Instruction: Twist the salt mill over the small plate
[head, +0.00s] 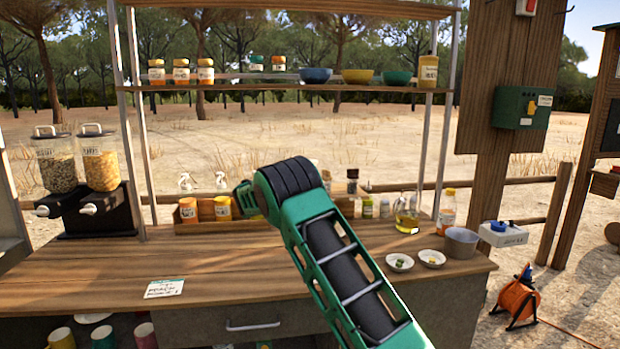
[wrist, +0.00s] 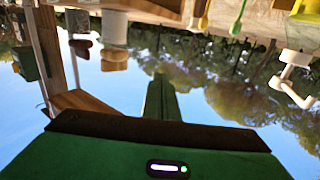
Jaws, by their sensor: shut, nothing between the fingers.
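Near the back of the wooden counter, right of my green arm in the head view, a small dark-topped container (head: 352,181) stands among bottles and jars. It may be the salt mill, but it is too small to tell. Two small white dishes stand near the counter's right end: one (head: 399,262) holds green bits, the other (head: 432,258) something yellowish. I cannot tell which is the small plate. My gripper (wrist: 162,92) shows in the wrist view, its fingers together and empty, against sky and trees.
A wooden crate with orange-labelled jars (head: 222,207) and cereal dispensers (head: 100,160) stand left. A shelf (head: 290,86) runs above. The counter's front left is clear except for a card (head: 164,288).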

